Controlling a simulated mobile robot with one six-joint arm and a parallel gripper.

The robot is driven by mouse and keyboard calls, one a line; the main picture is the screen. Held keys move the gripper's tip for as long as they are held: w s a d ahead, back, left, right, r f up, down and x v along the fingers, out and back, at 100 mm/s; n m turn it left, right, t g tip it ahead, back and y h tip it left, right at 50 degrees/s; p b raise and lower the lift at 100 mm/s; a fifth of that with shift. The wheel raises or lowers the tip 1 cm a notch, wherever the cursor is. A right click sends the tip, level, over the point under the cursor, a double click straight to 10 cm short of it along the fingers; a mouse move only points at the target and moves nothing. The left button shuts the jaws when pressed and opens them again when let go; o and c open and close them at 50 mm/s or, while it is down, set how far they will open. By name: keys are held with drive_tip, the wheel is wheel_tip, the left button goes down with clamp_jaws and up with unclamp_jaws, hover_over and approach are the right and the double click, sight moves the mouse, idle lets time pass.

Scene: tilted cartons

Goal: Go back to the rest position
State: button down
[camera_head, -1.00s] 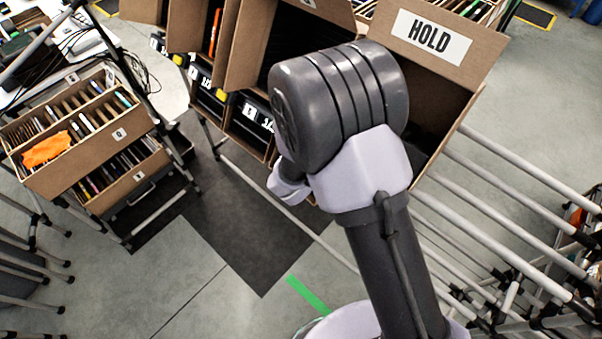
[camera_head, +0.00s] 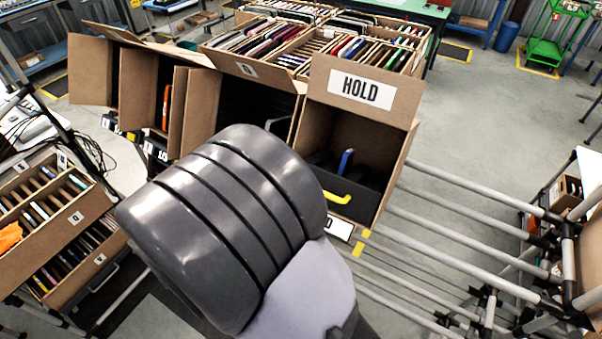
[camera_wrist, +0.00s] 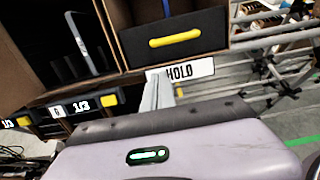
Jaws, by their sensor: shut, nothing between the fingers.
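My gripper (camera_wrist: 158,92) shows in the wrist view as narrow grey fingers, shut and empty. Its tips are in front of the white HOLD label (camera_wrist: 187,71), below the carton's dark front with a yellow handle (camera_wrist: 175,39); I cannot tell the gap. In the head view my own arm fills the lower middle and the gripper is hidden behind it. The HOLD carton (camera_head: 318,132) stands behind my arm to the right, with its HOLD flap (camera_head: 364,91) raised and the yellow handle (camera_head: 337,197) at its front.
Open cartons (camera_head: 249,96) stand in a row left of the HOLD carton. A two-level rack of divided cartons (camera_head: 76,225) is at the left. Pale rack tubes (camera_head: 456,228) run along the right. Grey floor (camera_head: 485,130) is clear at the upper right.

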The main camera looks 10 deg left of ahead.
drive_tip(key=s+d+f+m+g+b, duration=0.1)
drive_tip(key=s+d+m+g+b, duration=0.2)
drive_tip(key=d+m, duration=0.35)
drive_tip(key=s+d+f+m+g+h+b, duration=0.1)
drive_tip(key=d+m+g+b, duration=0.1)
drive_tip(key=d+m+b, duration=0.4)
drive_tip(key=s+d+f+m+g+b, duration=0.1)
drive_tip(key=s+d+m+g+b, duration=0.15)
drive_tip(key=d+m, duration=0.35)
drive_tip(key=s+m+t+y+b, duration=0.1)
drive_tip(key=s+m+y+b, duration=0.3)
drive_tip(key=m, duration=0.4)
drive_tip(key=s+d+f+m+t+y+b, duration=0.1)
drive_tip(key=s+m+y+b, duration=0.2)
drive_tip(key=m+b, duration=0.4)
drive_tip(key=shift+s+d+m+y, duration=0.35)
drive_tip(key=shift+s+m, duration=0.5)
drive_tip(key=shift+m, duration=0.3)
drive_tip(key=shift+f, duration=0.1)
